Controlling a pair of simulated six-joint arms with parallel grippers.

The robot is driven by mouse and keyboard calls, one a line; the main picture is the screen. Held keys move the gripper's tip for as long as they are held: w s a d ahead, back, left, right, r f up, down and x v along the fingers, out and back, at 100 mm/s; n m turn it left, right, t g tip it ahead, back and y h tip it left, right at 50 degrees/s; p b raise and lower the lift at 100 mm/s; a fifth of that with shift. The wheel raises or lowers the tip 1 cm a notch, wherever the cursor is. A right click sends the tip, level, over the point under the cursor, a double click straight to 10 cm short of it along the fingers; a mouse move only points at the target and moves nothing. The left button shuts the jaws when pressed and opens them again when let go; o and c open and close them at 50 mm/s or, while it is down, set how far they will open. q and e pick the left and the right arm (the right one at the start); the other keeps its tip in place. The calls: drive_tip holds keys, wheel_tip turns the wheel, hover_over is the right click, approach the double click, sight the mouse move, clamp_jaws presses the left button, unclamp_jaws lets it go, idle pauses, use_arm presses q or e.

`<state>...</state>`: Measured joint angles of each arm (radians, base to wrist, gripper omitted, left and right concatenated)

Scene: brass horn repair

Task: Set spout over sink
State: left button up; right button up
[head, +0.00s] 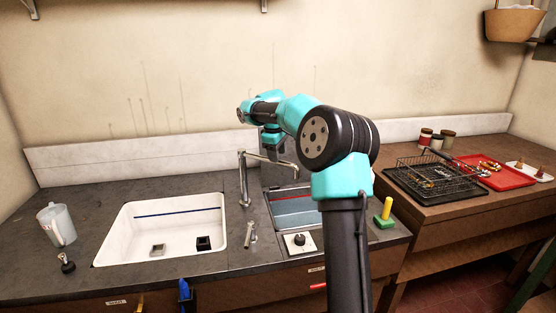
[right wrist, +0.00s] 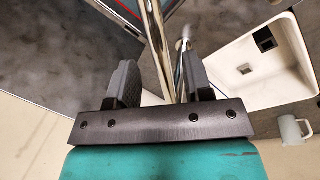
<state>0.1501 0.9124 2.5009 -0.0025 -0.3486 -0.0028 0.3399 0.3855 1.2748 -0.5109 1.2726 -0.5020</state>
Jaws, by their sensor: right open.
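The chrome spout (head: 263,158) reaches right from its upright post (head: 243,185), and its tip hangs over the metal water tank (head: 298,208). The white sink (head: 118,240) lies left of the post; it also shows in the right wrist view (right wrist: 270,62). My right gripper (head: 276,153) is at the spout, with its fingers pointing down. In the right wrist view my open right gripper (right wrist: 160,78) has one finger on each side of the spout pipe (right wrist: 156,40), with gaps visible. My left gripper is not in view.
A clear jug (head: 57,225) stands left of the sink. A small dial panel (head: 299,243) and a yellow-handled green block (head: 384,213) sit in front of and beside the tank. A wire basket (head: 440,175) and red tray (head: 495,172) are on the right bench.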

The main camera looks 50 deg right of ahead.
drive_tip(key=shift+d+f, duration=0.15)
drive_tip(key=shift+f, duration=0.6)
drive_tip(key=shift+d+f, duration=0.15)
drive_tip(key=shift+f, duration=0.55)
clamp_jaws()
